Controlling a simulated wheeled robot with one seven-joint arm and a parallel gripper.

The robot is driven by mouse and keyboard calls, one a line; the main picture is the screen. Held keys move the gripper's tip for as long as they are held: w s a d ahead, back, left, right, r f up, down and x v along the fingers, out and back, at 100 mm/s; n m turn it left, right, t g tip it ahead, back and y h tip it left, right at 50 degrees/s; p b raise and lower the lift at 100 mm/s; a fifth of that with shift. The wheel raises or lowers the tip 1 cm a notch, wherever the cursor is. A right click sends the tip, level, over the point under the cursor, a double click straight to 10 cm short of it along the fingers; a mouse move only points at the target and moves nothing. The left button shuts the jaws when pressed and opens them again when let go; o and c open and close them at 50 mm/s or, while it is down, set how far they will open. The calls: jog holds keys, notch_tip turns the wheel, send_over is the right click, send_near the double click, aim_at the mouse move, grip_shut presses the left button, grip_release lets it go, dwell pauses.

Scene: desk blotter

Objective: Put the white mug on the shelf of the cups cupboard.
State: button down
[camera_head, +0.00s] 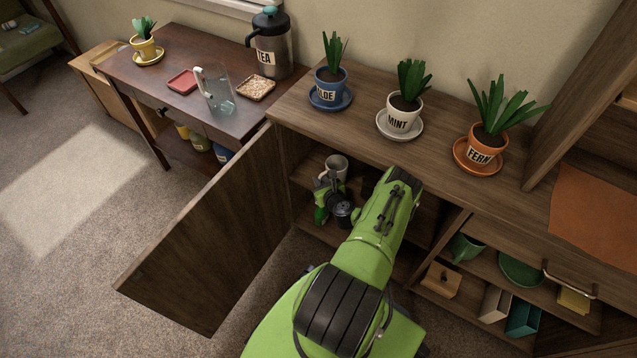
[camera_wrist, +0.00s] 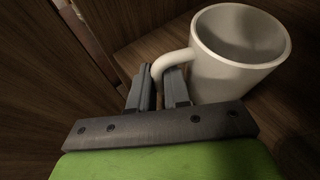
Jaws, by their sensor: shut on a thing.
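The white mug (camera_head: 336,166) is upright inside the open cupboard in the head view, at the level of its shelf (camera_head: 303,180). It also shows large in the wrist view (camera_wrist: 236,60), with its handle on the left. My gripper (camera_wrist: 160,88) is shut on the mug's handle, one finger on each side of it. In the head view my gripper (camera_head: 328,188) is just in front of the mug, partly hidden by my arm. Whether the mug's base touches the shelf is hidden.
The cupboard door (camera_head: 215,235) stands open to the left of my arm. Plants in pots, labelled ALDE or similar (camera_head: 330,88), MINT (camera_head: 400,115) and FERN (camera_head: 480,145), stand on top. Open shelves with a green cup (camera_head: 467,247) and boxes lie to the right.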

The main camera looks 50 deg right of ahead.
jog(key=shift+w+d, duration=0.1)
jog(key=shift+d, duration=0.15)
jog(key=shift+a+r, duration=0.1)
jog(key=c, duration=1.1)
grip_release()
jog(key=p+v, duration=0.5)
jog(key=v, duration=0.7)
